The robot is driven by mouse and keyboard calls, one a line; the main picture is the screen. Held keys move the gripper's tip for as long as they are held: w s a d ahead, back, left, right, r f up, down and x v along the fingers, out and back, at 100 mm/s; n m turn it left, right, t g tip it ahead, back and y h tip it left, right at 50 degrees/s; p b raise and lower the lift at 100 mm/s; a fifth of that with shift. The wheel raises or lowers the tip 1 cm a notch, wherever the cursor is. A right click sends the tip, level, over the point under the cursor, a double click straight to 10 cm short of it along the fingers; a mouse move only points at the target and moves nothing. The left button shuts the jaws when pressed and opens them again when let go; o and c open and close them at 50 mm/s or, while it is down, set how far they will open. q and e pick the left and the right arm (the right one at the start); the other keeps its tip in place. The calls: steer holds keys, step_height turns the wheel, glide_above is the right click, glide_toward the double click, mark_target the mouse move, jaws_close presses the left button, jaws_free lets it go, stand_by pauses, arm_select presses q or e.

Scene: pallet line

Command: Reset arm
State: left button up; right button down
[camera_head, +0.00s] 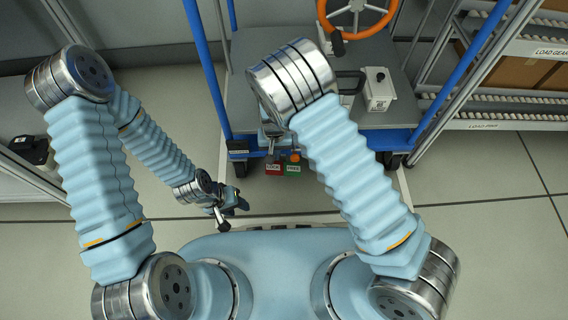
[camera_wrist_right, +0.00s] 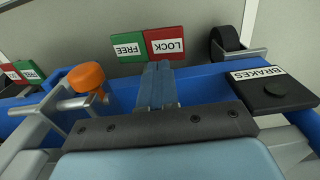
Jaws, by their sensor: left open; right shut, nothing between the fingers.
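My left gripper (camera_head: 230,208) hangs open and empty over the floor, left of centre in the head view. My right gripper (camera_wrist_right: 158,82) is shut with nothing between its fingers, seen in the wrist view. It is at the cart's blue front bar (camera_wrist_right: 205,82), its fingertips just in front of the red LOCK plate (camera_wrist_right: 166,45) and green FREE plate (camera_wrist_right: 127,47). I cannot tell whether it touches the bar. In the head view the right arm's metal wrist hides most of that gripper. Both arms are bent in front of my body.
The cart (camera_head: 350,60) carries an orange handwheel (camera_head: 358,8) and a white box (camera_head: 379,90). An orange knob (camera_wrist_right: 87,77) is left of the right gripper; a black BRAKES pedal (camera_wrist_right: 275,90) is right. A rack (camera_head: 510,75) stands right. Floor (camera_head: 490,210) at right is clear.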

arm_select(q)
step_height(320, 180, up, 3)
steer(key=shift+f+p, duration=0.2)
steer(key=shift+p, duration=0.8)
arm_select(e)
step_height(320, 180, up, 3)
steer(key=shift+r, duration=0.2)
